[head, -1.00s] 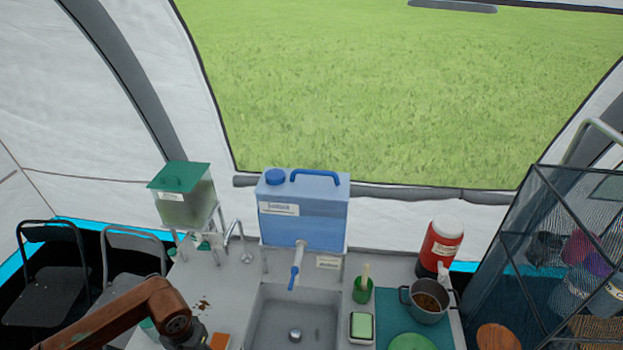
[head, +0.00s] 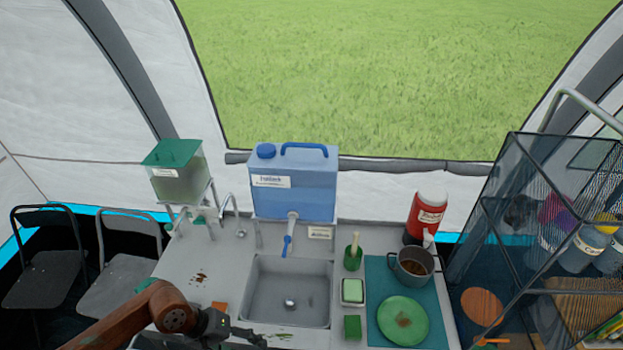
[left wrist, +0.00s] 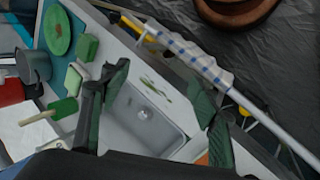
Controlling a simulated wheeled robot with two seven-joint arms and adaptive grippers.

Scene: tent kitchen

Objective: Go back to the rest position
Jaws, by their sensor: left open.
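My left gripper (head: 248,334) is at the bottom of the head view, over the counter's front edge, just in front of the sink (head: 287,290). In the left wrist view its two dark fingers (left wrist: 160,108) are spread apart, with the sink showing between them and nothing held. My right gripper is not in either view.
A blue water container (head: 294,190) stands behind the sink. A green-lidded dispenser (head: 180,180) is at its left. A pot (head: 413,267) and a green plate (head: 403,320) sit on a teal mat (head: 378,285). A mesh rack (head: 490,220) is at right. Chairs (head: 45,265) stand at left.

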